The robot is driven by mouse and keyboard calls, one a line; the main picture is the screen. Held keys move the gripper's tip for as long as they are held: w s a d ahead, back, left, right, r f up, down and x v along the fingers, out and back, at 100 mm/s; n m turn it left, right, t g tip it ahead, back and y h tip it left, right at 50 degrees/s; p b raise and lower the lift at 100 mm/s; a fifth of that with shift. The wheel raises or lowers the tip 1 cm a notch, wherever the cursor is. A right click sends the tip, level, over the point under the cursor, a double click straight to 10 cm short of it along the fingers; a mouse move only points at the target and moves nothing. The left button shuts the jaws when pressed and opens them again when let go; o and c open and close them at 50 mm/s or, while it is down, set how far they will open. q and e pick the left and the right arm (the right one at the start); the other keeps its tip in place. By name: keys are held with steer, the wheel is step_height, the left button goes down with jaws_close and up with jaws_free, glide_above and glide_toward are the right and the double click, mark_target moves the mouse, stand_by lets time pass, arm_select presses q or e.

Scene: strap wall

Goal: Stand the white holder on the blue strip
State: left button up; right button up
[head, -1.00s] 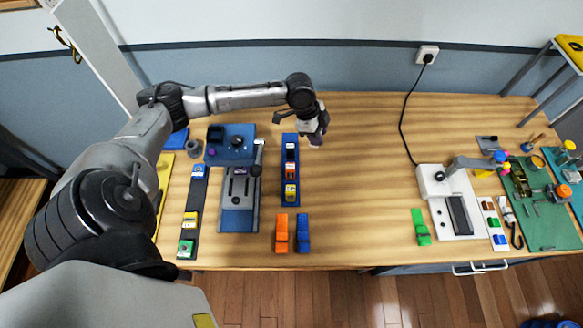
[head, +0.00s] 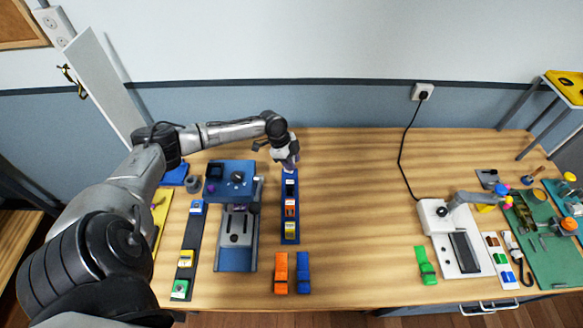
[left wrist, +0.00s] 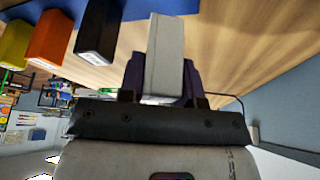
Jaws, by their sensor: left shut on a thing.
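The white holder (left wrist: 165,60) is between the fingers of my left gripper (left wrist: 163,85), which is shut on it. In the head view my left gripper (head: 288,163) is over the far end of the blue strip (head: 283,222). A pale patch, probably the white holder (head: 289,181), shows just below the fingers there. I cannot tell whether it touches the strip. A black holder (head: 290,190), an orange holder (head: 290,208) and a yellow holder (head: 290,230) stand in a row on the strip. They also show at upper left in the left wrist view. My right gripper is out of view.
A blue machine (head: 236,250) stands left of the strip, and a dark strip (head: 191,232) with blue, yellow and green holders lies beyond it. Orange (head: 281,272) and blue (head: 303,272) blocks lie in front. The table middle is clear up to the black cable (head: 401,150).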

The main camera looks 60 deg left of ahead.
arm_select(q)
steer(key=shift+f, duration=1.85)
steer(key=shift+f, duration=0.15)
steer(key=o, duration=1)
steer(key=v, duration=1.2)
steer(key=shift+w, duration=0.15)
